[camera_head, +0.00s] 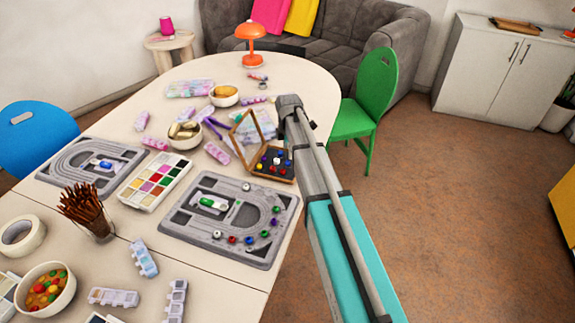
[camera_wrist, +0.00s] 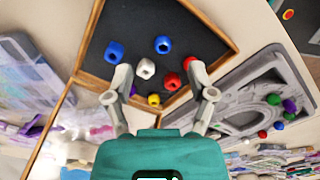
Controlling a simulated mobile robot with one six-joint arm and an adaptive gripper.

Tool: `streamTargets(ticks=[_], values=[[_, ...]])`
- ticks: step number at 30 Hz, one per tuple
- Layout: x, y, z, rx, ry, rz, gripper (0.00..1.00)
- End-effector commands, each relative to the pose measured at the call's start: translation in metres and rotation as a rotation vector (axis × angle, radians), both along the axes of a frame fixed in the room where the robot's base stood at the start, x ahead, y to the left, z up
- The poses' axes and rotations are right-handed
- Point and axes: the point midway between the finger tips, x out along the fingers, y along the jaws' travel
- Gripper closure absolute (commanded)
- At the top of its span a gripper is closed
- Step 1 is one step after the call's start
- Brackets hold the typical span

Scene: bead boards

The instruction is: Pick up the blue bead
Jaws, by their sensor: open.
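Two blue beads lie in the dark-lined wooden box in the wrist view: one blue bead (camera_wrist: 114,51) on the left and another blue bead (camera_wrist: 162,44) nearer the middle. The box (camera_wrist: 91,38) also holds white, red, yellow and purple beads; the purple one is partly hidden by my left finger. My gripper (camera_wrist: 160,84) is open and empty, its fingers spread above the box's edge, with both blue beads beyond the fingertips. In the head view the box (camera_head: 268,177) stands with its lid raised at the table's right side, and my arm passes beside it.
A grey bead board (camera_head: 180,236) with loose beads lies just in front of the box; another board (camera_head: 77,185) lies further left. A white palette tray (camera_head: 130,196), bowls and several bead cases crowd the table. A green chair (camera_head: 372,90) stands off the right edge.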

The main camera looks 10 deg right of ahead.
Motion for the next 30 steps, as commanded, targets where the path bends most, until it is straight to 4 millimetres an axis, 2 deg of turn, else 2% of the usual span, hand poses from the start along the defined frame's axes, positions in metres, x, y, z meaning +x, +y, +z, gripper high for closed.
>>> streamTargets(ticks=[8,24,30], values=[[0.0,0.0,-0.004,0.0,0.0,0.0,0.29],[-0.003,0.003,-0.043,0.0,0.0,0.0,0.29],[-0.003,0.003,-0.052,0.0,0.0,0.0,0.29]])
